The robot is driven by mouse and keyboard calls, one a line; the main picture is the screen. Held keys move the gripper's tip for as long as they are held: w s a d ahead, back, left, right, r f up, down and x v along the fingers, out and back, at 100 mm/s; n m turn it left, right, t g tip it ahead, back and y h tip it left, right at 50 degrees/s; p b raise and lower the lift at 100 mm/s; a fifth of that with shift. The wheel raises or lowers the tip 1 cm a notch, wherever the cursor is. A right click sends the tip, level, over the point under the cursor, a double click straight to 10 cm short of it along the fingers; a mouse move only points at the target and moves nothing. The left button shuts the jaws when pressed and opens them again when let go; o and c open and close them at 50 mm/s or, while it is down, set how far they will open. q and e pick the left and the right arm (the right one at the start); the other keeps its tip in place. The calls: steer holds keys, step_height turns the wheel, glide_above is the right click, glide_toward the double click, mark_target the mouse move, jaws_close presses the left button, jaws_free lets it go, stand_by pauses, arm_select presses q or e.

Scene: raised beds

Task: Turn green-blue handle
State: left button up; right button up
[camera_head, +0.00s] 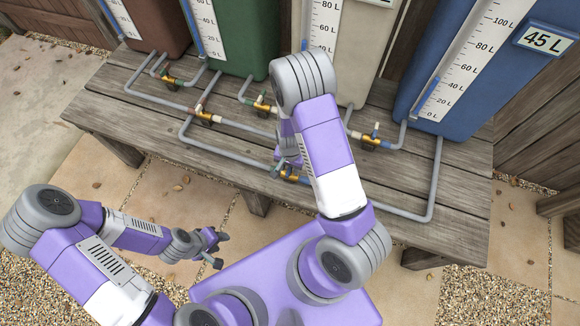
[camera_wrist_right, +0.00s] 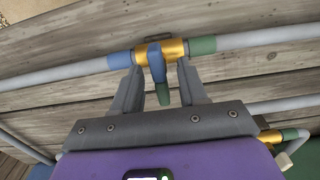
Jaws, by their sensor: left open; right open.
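The green-blue handle (camera_wrist_right: 157,62) sits on a brass valve (camera_wrist_right: 172,48) with a blue band on its left and a green band on its right. The handle is blue near the valve and green at its free end. In the right wrist view my right gripper (camera_wrist_right: 159,72) is open, with one finger on each side of the handle; I cannot tell if either touches it. In the head view this valve (camera_head: 291,175) is on the front pipe, and my right arm hides most of its handle. My left gripper (camera_head: 217,249) is open and empty, in front of the bench.
Grey pipes and several other brass valves, such as one at the left (camera_head: 204,117) and one at the right (camera_head: 371,142), lie on the wooden bench (camera_head: 450,190). Red, green, beige and blue tanks stand behind them; the blue tank (camera_head: 465,60) reads 45 L.

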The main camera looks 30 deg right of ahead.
steer(key=shift+c, duration=0.2)
jaws_close()
steer(key=shift+n, duration=0.3)
steer(key=n, duration=0.3)
steer(key=shift+n+p, duration=0.3)
steer(key=n, duration=0.4)
steer(key=shift+n, duration=0.3)
steer(key=n, duration=0.4)
steer(key=shift+n, duration=2.1)
